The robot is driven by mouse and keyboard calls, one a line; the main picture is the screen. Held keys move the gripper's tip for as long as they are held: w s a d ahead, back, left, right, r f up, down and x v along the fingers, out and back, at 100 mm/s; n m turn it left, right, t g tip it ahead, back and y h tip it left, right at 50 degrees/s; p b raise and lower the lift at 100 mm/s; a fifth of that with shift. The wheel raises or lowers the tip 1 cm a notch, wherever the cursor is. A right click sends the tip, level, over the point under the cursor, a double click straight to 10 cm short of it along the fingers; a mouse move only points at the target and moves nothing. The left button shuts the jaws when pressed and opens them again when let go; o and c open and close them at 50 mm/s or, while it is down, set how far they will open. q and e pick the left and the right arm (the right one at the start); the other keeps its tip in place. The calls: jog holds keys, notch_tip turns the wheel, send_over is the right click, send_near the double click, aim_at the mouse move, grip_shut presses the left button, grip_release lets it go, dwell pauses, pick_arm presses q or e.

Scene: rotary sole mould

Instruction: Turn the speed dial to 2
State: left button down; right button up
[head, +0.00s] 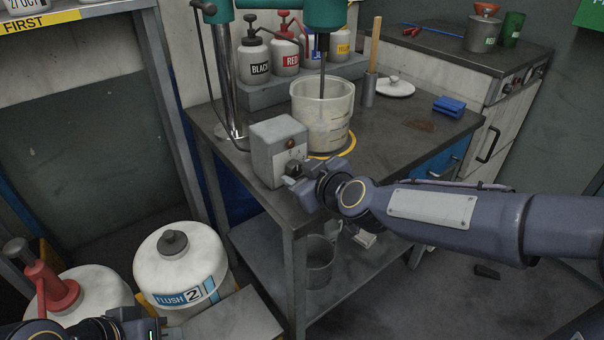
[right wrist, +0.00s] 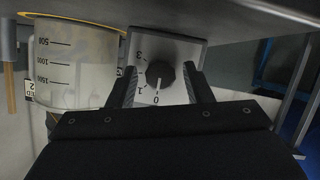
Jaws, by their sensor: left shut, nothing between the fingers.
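The grey control box (head: 277,150) stands at the near left corner of the bench, below the green mixer. Its black speed dial (right wrist: 160,74) shows in the right wrist view, where the picture is turned over. The white mark on the dial points at 0. The figures 1 and 3 show too; the 2 is hidden, apparently behind a finger. My right gripper (head: 296,177) is at the box front, its open fingers (right wrist: 163,82) on either side of the dial with a gap at each side. My left gripper (head: 150,331) is shut and empty at the bottom left edge, partly cut off.
A clear measuring beaker (head: 322,105) stands under the mixer shaft, close beside the box. Labelled bottles (head: 285,55) stand behind it. A blue block (head: 449,105) and a white lid (head: 394,88) lie on the right of the bench (head: 400,135). A white flush tank (head: 180,262) stands on the lower left.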

jog(key=c, duration=0.7)
jog(key=shift+c, duration=0.2)
jog(key=shift+f+m+y+b, duration=0.15)
jog(key=shift+m+y+b, duration=0.25)
jog(key=shift+b, duration=0.6)
jog(key=m+g+y+b, duration=0.1)
jog(key=m+b, duration=0.1)
jog(key=b, duration=0.2)
jog(key=m+y+b, duration=0.1)
jog(key=m+b, duration=0.1)
jog(key=b, duration=0.3)
jog(key=m+g+y+b, duration=0.1)
jog(key=m+y+b, duration=0.1)
jog(key=m+b, duration=0.1)
jog(key=shift+w+d+f+g+b, duration=0.1)
jog(key=shift+d+f+g+b, duration=0.15)
jog(key=shift+b, duration=0.55)
jog(key=shift+r+m+y+b, duration=0.2)
jog(key=shift+m+y+b, duration=0.4)
jog(key=shift+m+b, duration=0.45)
jog(key=shift+r, duration=0.1)
